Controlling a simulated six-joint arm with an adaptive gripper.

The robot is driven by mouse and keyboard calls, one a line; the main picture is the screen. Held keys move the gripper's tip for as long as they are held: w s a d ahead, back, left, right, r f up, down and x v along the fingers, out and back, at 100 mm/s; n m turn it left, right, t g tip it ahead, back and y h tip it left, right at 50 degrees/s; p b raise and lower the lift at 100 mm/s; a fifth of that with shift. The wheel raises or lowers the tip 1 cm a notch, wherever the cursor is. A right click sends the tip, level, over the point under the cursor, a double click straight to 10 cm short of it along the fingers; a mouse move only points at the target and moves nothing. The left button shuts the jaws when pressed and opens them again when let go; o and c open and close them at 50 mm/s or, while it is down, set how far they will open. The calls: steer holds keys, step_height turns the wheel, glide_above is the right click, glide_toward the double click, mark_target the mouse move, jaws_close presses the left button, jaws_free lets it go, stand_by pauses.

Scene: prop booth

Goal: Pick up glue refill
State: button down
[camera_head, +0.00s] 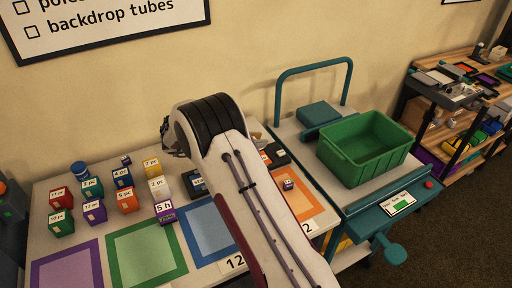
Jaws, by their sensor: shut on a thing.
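My arm (235,165) reaches up through the middle of the view, and its bulky black-and-white joint hides what lies behind it. My gripper's fingers, and anything between them, are hidden behind this arm. I cannot pick out the glue refill by any readable label. Several small labelled boxes stand on the left of the table, among them a red box (60,199), an orange box (127,203), a white box (159,190) and a purple box (165,214) marked "5 h".
Purple, green (147,252), blue and orange (318,207) squares mark the table's front. A small purple item (288,184) lies on the orange square. A green bin (366,147) stands on the teal-trimmed cart at right. Shelves stand farther right.

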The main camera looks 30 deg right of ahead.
steer(key=shift+r, duration=0.45)
stand_by(0.3)
steer(key=shift+s+d+r, duration=0.1)
steer(key=shift+d+r, duration=0.2)
steer(key=shift+d, duration=0.1)
steer(key=shift+w+d+f+n+t+y, duration=0.15)
steer(key=shift+w+d+n+t+y, duration=0.35)
steer(key=shift+n+t, duration=0.3)
steer(key=shift+w+d+f+n+t+y, duration=0.1)
steer(key=shift+w+d+n+t+y, duration=0.2)
steer(key=shift+w+n+t, duration=0.45)
steer(key=shift+w+d+f+n+t+y, duration=0.15)
steer(key=shift+w+d+n+t+y, duration=0.25)
steer(key=shift+n+t, duration=0.4)
steer(key=shift+f, duration=0.1)
steer(key=shift+f, duration=3.05)
